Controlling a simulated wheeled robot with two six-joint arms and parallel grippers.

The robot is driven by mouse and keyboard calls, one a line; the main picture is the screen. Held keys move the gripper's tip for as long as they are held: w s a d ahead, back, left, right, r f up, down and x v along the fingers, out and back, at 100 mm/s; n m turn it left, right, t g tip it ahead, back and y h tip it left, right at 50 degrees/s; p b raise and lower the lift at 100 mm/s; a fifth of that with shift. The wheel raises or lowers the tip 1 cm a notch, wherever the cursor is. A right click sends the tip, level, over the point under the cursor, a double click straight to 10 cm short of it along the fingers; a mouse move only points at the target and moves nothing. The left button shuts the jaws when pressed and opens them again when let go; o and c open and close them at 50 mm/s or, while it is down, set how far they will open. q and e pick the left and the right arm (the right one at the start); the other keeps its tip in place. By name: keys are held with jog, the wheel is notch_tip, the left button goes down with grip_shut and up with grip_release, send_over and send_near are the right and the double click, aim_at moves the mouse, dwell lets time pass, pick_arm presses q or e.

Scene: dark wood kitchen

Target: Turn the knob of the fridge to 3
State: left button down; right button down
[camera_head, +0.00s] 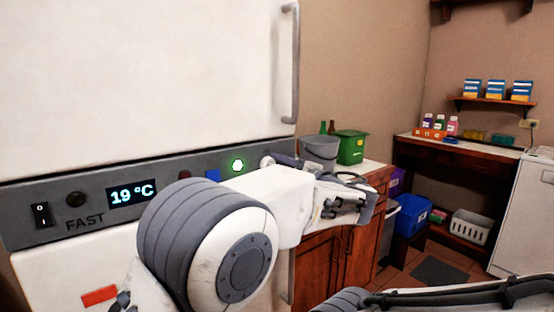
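The white fridge (140,80) fills the left of the head view, with a grey control panel (22,228) across it. The panel has a display (132,194) reading 19 °C, a rocker switch (41,215), a dark round button (77,199) above the word FAST and a lit green light (237,165). My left arm crosses in front of the panel and hides part of it. Its gripper (345,200) is at the right, beside the fridge; its finger opening is unclear. No numbered dial can be made out. My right arm shows at the bottom right, its gripper out of view.
A wooden cabinet (335,255) with a grey bucket (319,152) and green bin (351,147) stands right of the fridge. Further back are a blue bin (411,215), a white basket (470,228) and a white appliance (525,225). Some tiled floor is clear.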

pick_arm(q)
jog(key=shift+s+f+m+p, duration=0.1)
jog(key=shift+m+p, duration=1.6)
jog(key=shift+m, duration=0.25)
jog(key=shift+f+m+p, duration=0.1)
jog(key=shift+m+p, duration=1.55)
jog(key=shift+m, duration=0.3)
jog(key=shift+c, duration=1.8)
grip_release()
jog(key=shift+a, duration=0.1)
